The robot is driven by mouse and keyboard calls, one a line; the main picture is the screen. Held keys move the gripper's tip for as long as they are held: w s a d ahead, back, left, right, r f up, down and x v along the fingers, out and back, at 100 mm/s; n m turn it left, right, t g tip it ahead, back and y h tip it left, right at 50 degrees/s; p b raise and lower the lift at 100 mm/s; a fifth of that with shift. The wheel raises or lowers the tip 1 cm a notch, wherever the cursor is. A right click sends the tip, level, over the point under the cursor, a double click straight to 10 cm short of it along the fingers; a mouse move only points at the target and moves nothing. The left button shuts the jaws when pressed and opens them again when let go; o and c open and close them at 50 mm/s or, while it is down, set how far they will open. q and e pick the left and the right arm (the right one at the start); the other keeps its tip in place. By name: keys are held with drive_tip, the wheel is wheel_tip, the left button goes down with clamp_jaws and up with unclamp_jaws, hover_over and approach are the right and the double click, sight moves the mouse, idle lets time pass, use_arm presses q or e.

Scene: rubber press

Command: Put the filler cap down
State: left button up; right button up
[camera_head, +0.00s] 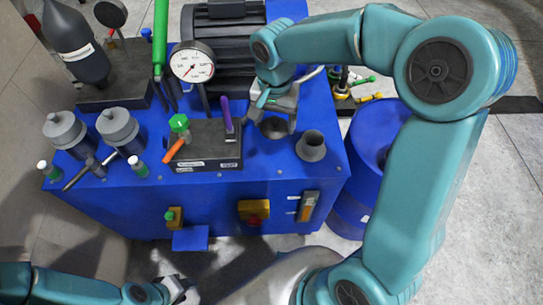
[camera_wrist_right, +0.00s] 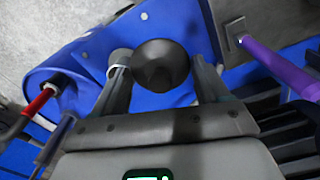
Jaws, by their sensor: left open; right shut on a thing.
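My right gripper (camera_head: 276,108) is above the right part of the blue press top, its fingers pointing down. It is shut on the filler cap (camera_wrist_right: 160,62), a black round piece between the two fingertips in the right wrist view. In the head view the cap (camera_head: 274,128) shows as a dark shape just under the fingers; I cannot tell whether it touches the top. A dark grey flared neck (camera_head: 311,147) stands close to its right. My left gripper (camera_head: 176,291) is open and empty at the bottom of the head view, low in front of the press.
A dark block (camera_head: 207,152) with a purple lever (camera_head: 226,114), a green knob and an orange handle stands left of the cap. A gauge (camera_head: 192,63) and motor (camera_head: 228,40) are behind. A blue drum (camera_head: 375,135) stands right of the press (camera_head: 270,168). Its front-right top is fairly clear.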

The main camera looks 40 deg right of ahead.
drive_tip(key=b, duration=0.1)
hover_over(274, 161)
drive_tip(key=f, duration=1)
drive_tip(key=shift+w+d+f, duration=0.1)
drive_tip(key=shift+d+f, duration=0.1)
drive_tip(key=shift+f, duration=0.1)
wheel_tip(274, 161, down, 4)
drive_tip(key=shift+a+r+b, duration=0.1)
drive_tip(key=shift+r+b, duration=0.15)
drive_tip(key=shift+b, duration=0.05)
drive_tip(key=shift+f, duration=0.35)
drive_tip(key=shift+r, duration=0.1)
drive_tip(key=shift+f, duration=0.2)
drive_tip(key=o, duration=1)
drive_tip(key=shift+o, duration=0.2)
drive_tip(key=shift+r, duration=0.3)
wheel_tip(274, 161, up, 12)
drive_tip(key=shift+f+p, duration=0.1)
drive_tip(key=shift+p, duration=0.7)
